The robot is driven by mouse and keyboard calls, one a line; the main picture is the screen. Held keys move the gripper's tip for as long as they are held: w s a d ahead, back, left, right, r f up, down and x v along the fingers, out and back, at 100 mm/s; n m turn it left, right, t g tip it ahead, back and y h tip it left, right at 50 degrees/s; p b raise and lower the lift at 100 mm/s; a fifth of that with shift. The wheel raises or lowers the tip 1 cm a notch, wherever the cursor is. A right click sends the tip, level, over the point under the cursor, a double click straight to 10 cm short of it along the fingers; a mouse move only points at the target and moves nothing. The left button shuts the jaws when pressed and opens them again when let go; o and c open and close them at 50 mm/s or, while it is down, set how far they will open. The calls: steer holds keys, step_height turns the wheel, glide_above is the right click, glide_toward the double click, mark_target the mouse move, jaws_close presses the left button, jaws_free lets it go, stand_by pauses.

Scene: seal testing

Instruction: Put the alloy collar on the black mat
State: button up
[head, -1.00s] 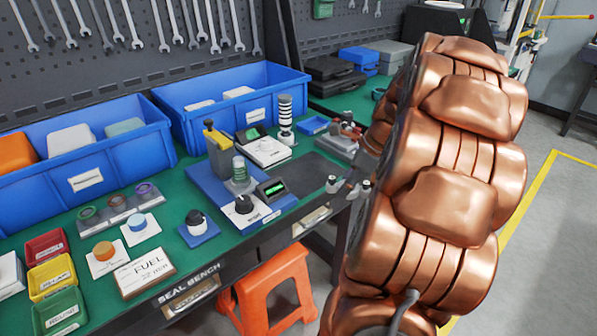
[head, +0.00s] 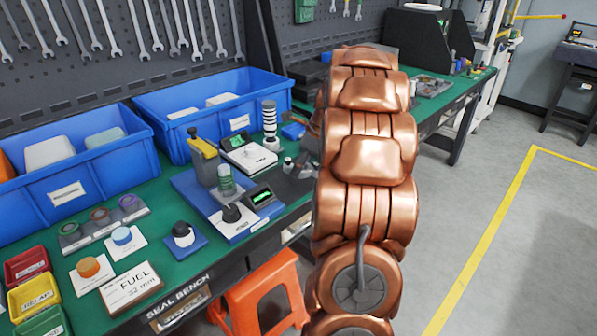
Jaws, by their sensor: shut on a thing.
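My gripper (head: 298,166) shows only in part at the left edge of my copper arm, beyond the test rig and low over the bench. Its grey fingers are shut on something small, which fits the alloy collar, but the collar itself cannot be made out. The black mat (head: 289,188) lies on the green bench right of the test rig. Only a strip of it shows, and my arm hides the rest. I cannot tell whether the gripper touches the mat.
The blue test rig (head: 228,205) with a yellow-topped post stands left of the mat. A white device (head: 248,155) and a striped column (head: 269,120) stand behind. Blue bins (head: 190,140) line the back. An orange stool (head: 262,298) is below the bench front.

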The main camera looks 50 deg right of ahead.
mark_target(294, 180)
steer(key=shift+w+d, duration=0.15)
steer(key=shift+w, duration=0.45)
steer(key=shift+f, duration=1.7)
steer(key=shift+f, duration=0.1)
steer(key=o, duration=1.1)
steer(key=shift+o, duration=0.2)
steer(key=v, duration=1.2)
